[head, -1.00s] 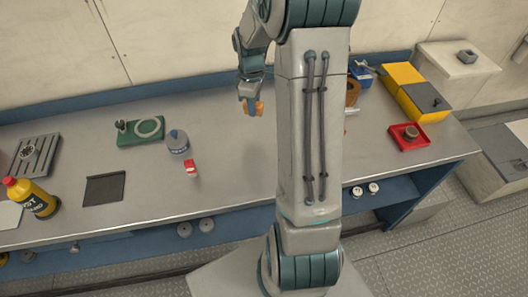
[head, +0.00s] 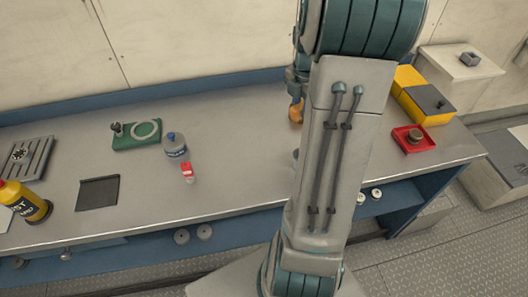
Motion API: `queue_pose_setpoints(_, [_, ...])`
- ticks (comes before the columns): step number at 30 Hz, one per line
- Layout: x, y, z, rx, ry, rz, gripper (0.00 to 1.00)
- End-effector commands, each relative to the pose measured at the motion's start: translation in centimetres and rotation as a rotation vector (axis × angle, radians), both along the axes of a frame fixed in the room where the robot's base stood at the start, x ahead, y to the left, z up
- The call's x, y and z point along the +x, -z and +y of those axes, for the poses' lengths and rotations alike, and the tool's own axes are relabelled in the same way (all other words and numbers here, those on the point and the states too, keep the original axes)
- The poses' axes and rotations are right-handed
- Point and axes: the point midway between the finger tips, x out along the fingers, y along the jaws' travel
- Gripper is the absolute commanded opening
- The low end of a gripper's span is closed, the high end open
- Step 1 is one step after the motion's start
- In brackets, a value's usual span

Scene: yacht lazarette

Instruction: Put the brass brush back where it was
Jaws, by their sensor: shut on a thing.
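My gripper (head: 298,98) shows only in part at the left edge of my raised arm, above the back of the workbench. It is shut on an orange-brown piece, which I take to be the brass brush (head: 295,113). The brush hangs just below the jaws, and its right side is hidden behind my arm. I cannot tell its bristles, or whether it touches the bench top.
On the workbench (head: 235,165) are a green tray (head: 137,142), a blue-capped bottle (head: 175,145), a small red-and-white item (head: 187,172), a dark mat (head: 97,192), a yellow bottle (head: 24,200) and a red tray (head: 413,139). My arm hides the right-middle bench.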

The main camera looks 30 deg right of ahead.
Motion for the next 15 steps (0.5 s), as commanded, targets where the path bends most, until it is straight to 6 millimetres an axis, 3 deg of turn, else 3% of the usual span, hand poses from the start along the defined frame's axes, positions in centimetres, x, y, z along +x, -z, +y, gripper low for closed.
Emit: queue_pose_setpoints(15, [0.5, 6.0, 10.2, 0.001, -0.008, 0.002, 0.06])
